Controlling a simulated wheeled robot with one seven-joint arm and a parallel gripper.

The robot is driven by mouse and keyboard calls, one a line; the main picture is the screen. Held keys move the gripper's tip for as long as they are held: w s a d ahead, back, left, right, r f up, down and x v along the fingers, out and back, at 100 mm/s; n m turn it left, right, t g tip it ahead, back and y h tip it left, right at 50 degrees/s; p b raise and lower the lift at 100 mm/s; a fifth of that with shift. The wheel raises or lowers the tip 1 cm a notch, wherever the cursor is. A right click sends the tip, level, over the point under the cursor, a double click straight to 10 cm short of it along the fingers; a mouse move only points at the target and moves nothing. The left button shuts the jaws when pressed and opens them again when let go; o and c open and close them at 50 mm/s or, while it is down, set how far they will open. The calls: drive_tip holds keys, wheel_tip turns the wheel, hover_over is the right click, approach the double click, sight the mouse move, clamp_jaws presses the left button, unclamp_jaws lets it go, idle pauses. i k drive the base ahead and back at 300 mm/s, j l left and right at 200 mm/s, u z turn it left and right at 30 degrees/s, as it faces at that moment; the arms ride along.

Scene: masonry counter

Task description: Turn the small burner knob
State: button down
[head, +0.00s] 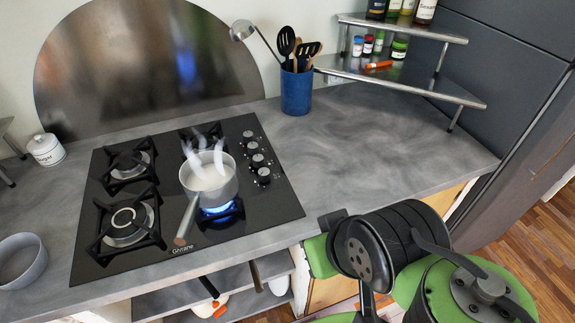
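The black gas hob (270,208) is set in the grey counter. Several round dark knobs stand in a row along its right side, from the back knob (248,135) to the front knob (264,176). I cannot tell which one belongs to the small burner. A blue flame (214,210) burns at the front right, under a steaming light saucepan (215,180) whose handle points toward the front. The other burners show no flame. My arm's black and green links fill the lower right, apart from the knobs; I cannot make out my gripper.
A blue utensil crock (297,92) and a two-tier metal shelf (400,78) with jars stand at the back. A sugar jar (46,150) and a grey bowl (22,262) are at the left. The counter right of the hob is clear. An open shelf (170,300) is below.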

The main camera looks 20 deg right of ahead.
sight(264, 174)
drive_tip(key=l+u, duration=0.15)
drive_tip(key=u, duration=0.25)
drive_tip(key=l+u, duration=0.2)
drive_tip(key=u, duration=0.2)
drive_tip(key=l+u, duration=0.2)
drive_tip(key=u, duration=0.25)
drive_tip(key=i, duration=0.05)
